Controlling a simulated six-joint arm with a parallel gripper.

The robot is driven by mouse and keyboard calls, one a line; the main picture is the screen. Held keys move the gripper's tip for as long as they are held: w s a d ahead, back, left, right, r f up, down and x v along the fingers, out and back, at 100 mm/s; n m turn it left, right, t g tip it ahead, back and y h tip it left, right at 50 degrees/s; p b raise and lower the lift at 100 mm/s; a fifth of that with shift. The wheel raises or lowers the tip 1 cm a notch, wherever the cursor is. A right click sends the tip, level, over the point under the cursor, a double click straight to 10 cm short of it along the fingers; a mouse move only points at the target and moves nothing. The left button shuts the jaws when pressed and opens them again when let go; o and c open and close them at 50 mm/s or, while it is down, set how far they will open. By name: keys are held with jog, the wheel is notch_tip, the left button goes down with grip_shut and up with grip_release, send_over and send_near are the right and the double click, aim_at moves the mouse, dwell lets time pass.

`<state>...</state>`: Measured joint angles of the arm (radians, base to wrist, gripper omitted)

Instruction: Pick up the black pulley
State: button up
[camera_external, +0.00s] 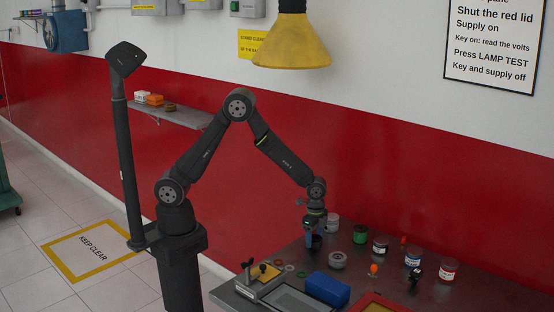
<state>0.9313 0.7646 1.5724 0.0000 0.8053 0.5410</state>
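My gripper (313,240) points down over the back left part of the grey metal bench. A dark round shape (317,242) shows right at its fingertips and may be the black pulley. At this size I cannot tell whether it is between the fingers, under them or behind them. The gap between the fingers is not clear either. A small black upright object (414,281) stands farther right on the bench, and its kind is unclear.
Jars stand along the back: clear (333,222), green-banded (360,234), blue-labelled (413,258), red-labelled (449,270). A clear dish (337,260) and an orange-topped piece (373,270) are nearer. In front are a blue box (328,288), a yellow-topped fixture (265,273) and a red-edged tray (376,302).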

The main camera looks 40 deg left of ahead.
jog(key=c, duration=0.7)
